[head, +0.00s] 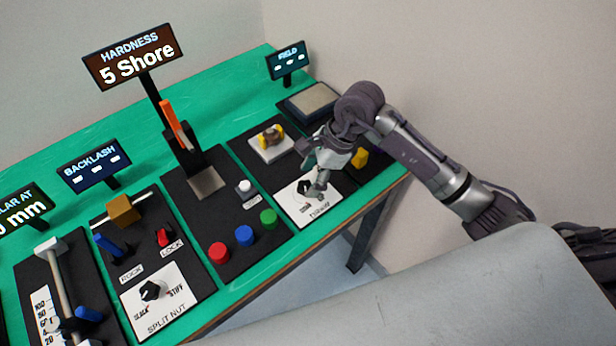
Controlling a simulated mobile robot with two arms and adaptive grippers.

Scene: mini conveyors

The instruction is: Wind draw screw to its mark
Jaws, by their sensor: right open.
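At the far left, a grey rod (60,280) runs along a black panel beside a white number scale (44,314); this looks like the draw screw. A white block (48,246) is at its far end, and a blue handle (88,313) is near its lower end, which the picture edge cuts off. A cut-off display (22,207) above it ends in "LAR AT" and "mm". My right gripper (318,187) is open, pointing down over the right panel, close beside a black knob (303,187) on a white plate; I cannot tell if they touch. My left gripper is not in view.
A split nut knob (151,290), a blue lever (108,245) and a red lock lever (164,237) sit on the neighbouring panel. Red (219,253), blue and green buttons line the middle panel. A tall "5 Shore" display (133,58) stands behind. The green bench (225,112) is bare at the back.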

